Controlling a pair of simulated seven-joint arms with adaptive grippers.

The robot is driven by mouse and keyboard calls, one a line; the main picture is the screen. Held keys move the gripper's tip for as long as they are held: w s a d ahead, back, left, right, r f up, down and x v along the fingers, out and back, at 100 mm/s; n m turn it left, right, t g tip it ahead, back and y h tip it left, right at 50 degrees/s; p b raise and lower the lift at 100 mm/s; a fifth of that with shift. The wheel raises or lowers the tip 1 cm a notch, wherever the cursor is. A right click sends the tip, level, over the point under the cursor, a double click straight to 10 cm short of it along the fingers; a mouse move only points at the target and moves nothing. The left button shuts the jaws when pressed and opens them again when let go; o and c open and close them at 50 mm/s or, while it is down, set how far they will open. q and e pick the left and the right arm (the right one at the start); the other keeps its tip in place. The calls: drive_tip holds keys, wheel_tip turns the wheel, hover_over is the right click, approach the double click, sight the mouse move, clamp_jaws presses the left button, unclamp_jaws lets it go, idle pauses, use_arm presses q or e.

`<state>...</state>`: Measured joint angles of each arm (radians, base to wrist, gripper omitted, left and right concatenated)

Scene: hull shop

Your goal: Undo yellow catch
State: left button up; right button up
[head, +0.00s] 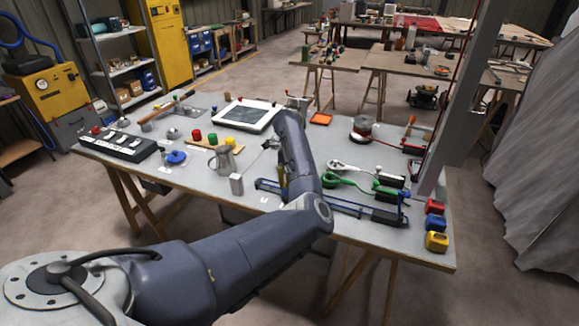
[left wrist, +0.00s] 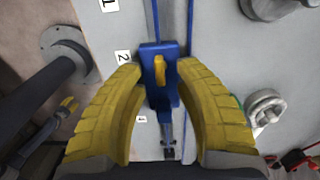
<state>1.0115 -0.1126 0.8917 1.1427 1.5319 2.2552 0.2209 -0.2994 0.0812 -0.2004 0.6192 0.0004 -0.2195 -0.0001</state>
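The yellow catch (left wrist: 159,70) is a small upright lever on a blue block (left wrist: 150,50) in the left wrist view. The block sits on a long blue rail (head: 350,207) near the table's front edge. My left gripper (left wrist: 160,85) is open, its yellow fingers one on each side of the block, with gaps to the catch.
Red, blue and yellow blocks (head: 436,241) line the table's right corner. Number labels lie beside the rail.

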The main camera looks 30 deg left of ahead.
use_arm(q)
wheel_tip(320, 180, up, 10)
idle(0.5)
idle(0.3)
